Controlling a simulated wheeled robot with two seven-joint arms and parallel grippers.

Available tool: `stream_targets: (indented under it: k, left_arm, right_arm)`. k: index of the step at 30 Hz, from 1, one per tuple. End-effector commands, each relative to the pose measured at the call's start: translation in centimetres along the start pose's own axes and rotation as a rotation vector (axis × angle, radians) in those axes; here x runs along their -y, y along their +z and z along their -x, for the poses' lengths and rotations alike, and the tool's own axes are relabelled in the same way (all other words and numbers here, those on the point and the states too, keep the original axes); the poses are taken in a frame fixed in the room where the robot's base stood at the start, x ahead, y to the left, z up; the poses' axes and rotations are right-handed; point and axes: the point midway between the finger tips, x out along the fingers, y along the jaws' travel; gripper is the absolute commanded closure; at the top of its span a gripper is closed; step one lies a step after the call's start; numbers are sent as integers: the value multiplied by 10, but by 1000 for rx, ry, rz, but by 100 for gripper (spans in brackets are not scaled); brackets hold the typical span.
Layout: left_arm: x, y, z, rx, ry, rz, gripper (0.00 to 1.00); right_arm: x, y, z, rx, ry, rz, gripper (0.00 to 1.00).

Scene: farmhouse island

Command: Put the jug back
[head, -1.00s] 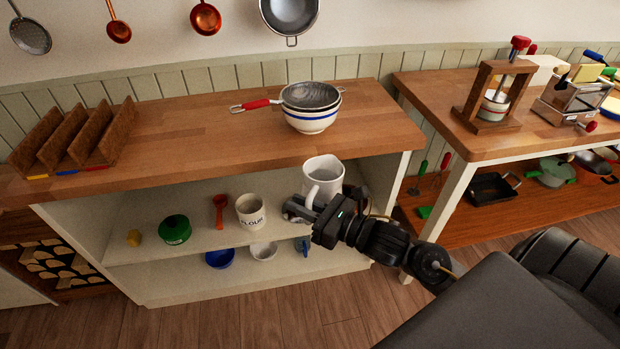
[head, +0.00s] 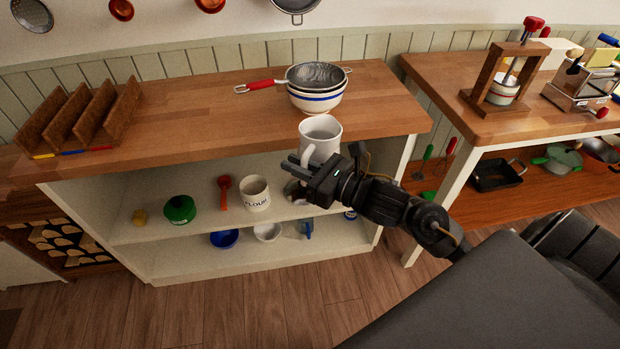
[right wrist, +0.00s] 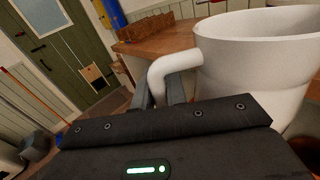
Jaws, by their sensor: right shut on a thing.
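The white jug (head: 321,136) is upright in the head view, in front of the island's wooden top near its front edge. My right gripper (head: 304,168) is shut on the jug's handle, and the jug hangs in the air. In the right wrist view the jug (right wrist: 255,60) fills the upper right, with its curved handle (right wrist: 165,72) between the fingers (right wrist: 165,98). The inside of the jug looks empty. My left gripper is not in view.
On the wooden top (head: 200,110) stand a wooden rack (head: 80,118) and stacked bowls (head: 315,98) with a red-handled sieve. The shelf below holds a flour crock (head: 255,193), a green pot (head: 180,209) and a red scoop (head: 224,192). The top's middle is clear.

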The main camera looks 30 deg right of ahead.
Motion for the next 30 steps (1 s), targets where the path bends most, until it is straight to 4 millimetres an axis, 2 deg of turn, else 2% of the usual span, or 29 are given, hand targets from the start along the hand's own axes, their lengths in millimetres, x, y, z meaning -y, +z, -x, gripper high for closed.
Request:
stream_targets:
  k: [1, 3, 8, 11, 17, 21, 26, 30]
  left_arm:
    - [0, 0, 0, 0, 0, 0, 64]
    - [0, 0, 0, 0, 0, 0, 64]
    - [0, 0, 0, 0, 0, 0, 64]
    - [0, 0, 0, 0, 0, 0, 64]
    - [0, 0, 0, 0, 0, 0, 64]
    - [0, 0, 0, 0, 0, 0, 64]
    - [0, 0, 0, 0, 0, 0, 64]
    - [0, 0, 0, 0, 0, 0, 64]
  right_arm:
    - [-2, 18, -10, 12, 10, 12, 100]
    - [-4, 34, -25, 11, 21, 15, 100]
    - [-10, 65, -69, 8, 49, 17, 100]
    - [-15, 84, -102, 6, 70, 18, 100]
    - [-40, 124, -186, 2, 128, 23, 100]
    - [-65, 149, -250, -1, 167, 30, 100]
    - [-94, 169, -321, -3, 179, 41, 100]
    - [-101, 164, -370, -1, 142, 49, 100]
